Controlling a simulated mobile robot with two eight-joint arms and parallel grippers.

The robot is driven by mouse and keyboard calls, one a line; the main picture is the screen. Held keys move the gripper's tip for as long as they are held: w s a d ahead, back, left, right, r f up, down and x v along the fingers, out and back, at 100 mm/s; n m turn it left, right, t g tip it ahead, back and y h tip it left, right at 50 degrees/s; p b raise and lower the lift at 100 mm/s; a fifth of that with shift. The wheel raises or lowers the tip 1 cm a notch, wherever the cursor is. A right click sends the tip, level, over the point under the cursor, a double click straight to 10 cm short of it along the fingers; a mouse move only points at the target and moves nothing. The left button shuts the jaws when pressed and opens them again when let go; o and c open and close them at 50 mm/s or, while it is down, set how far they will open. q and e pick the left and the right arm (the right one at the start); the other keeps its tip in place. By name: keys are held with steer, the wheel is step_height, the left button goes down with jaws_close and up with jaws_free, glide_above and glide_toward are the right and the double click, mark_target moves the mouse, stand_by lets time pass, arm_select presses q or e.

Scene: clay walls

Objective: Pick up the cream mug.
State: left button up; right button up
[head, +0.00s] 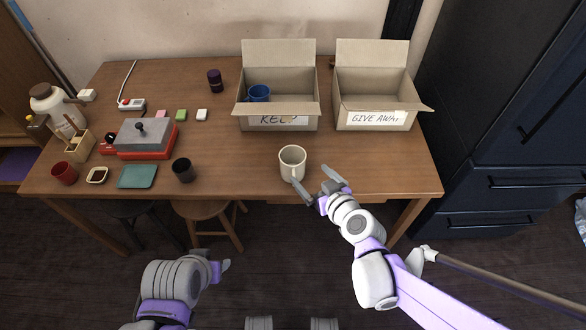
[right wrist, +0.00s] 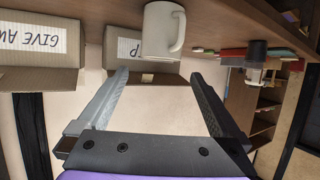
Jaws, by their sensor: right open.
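The cream mug (head: 292,159) stands upright and empty-looking near the front edge of the wooden table, right of its middle. It also shows in the right wrist view (right wrist: 158,32), with its handle to the right. My right gripper (head: 314,180) is open and empty, just to the lower right of the mug. In the right wrist view the mug lies beyond the spread fingertips (right wrist: 159,78), not between them. My left gripper (head: 224,265) is low at the front, away from the table; its jaws are too unclear to read.
Behind the mug stand two open cardboard boxes, one labelled KEEP (head: 245,122) with a blue mug (head: 258,92) inside, one labelled GIVE AWAY (head: 345,124). A dark cup (head: 183,170) stands left. The table (head: 235,170) is clear around the cream mug.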

mark_target(288, 151)
steer(key=b+x, duration=0.1)
steer(key=x, duration=0.9)
steer(key=shift+a+r, duration=0.2)
jaws_close()
